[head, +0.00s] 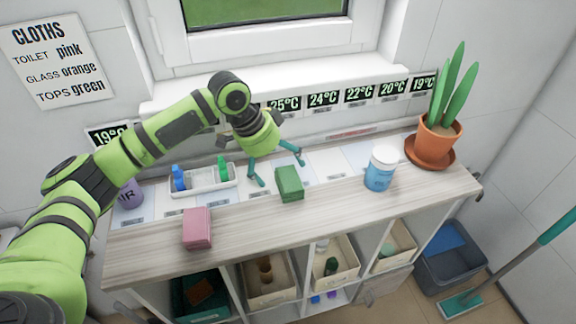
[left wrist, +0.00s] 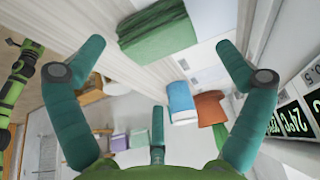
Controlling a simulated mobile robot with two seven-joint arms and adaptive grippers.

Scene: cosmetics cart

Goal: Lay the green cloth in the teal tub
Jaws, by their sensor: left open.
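The shelf top hides part of the tub. My right gripper is not in view.
A pink folded cloth (head: 197,228) lies near the front edge. A white tray (head: 203,187) with small bottles stands behind it. A blue-labelled jar (head: 381,168) and a potted plant (head: 437,135) stand to the right. Beige bins (head: 270,298) fill neighbouring compartments.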

